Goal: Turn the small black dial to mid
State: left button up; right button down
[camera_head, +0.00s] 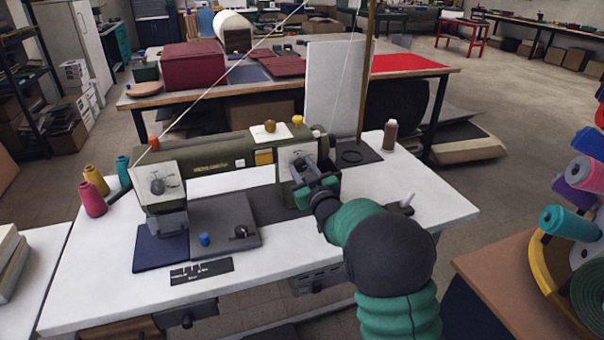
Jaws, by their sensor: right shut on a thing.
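A dark olive sewing machine (215,154) stands on a white table (115,275). My right arm comes in from the lower right, and my right gripper (301,172) is at the white-faced panel (291,151) on the machine's right end. Its jaws are shut on what seems to be the small black dial there. The gripper hides most of the dial, so I cannot read its setting. My left gripper is not in view.
A grey plate (225,215) with a blue knob (204,239) and a dark knob (241,231) lies left of my arm. Thread cones (92,199) stand at the left, a brown spool (390,137) at the right. The table's right end is mostly clear.

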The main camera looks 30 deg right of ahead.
jog(key=shift+f+n, duration=0.2)
jog(key=shift+n, duration=0.4)
jog(key=shift+b, duration=0.3)
jog(key=c, duration=1)
grip_release()
jog(key=shift+r, duration=0.1)
jog(key=shift+s, duration=0.1)
jog(key=p+v, duration=0.1)
jog(key=v, duration=1.5)
jog(key=shift+s, duration=0.3)
